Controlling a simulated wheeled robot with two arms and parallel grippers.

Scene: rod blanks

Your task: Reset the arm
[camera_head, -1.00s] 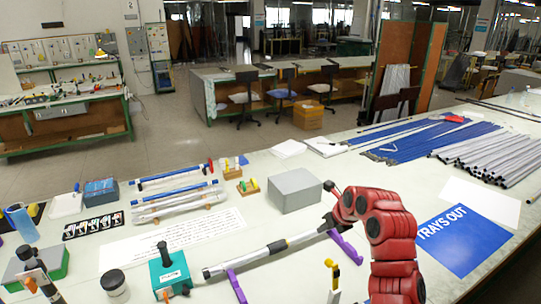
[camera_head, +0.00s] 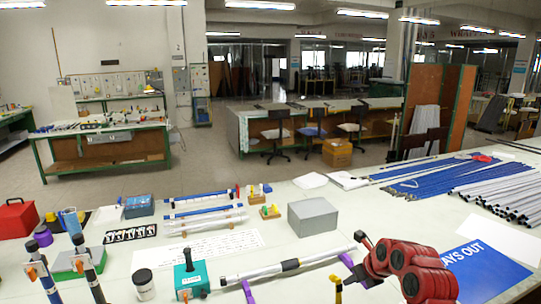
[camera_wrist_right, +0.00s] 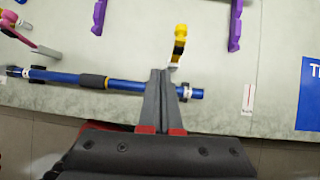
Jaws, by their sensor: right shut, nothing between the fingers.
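My right gripper (camera_head: 352,277) is low at the front of the bench, on my red arm. In the right wrist view its fingers (camera_wrist_right: 164,75) are shut and empty. They overlap a blue rod (camera_wrist_right: 60,76) with a dark grip lying along the bench's front edge; I cannot tell the gap between them. A small yellow-topped upright part (camera_wrist_right: 180,35) stands just beyond the fingertips; it also shows in the head view (camera_head: 338,285). A silver rod (camera_head: 262,273) with a black grip lies on purple rests (camera_head: 345,259). My left gripper is not in view.
A grey box (camera_head: 313,216) stands behind the silver rod. A teal block (camera_head: 190,277) with a black knob is to its left. Silver tubes (camera_head: 500,190) and blue tubes (camera_head: 430,178) lie at the back right.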

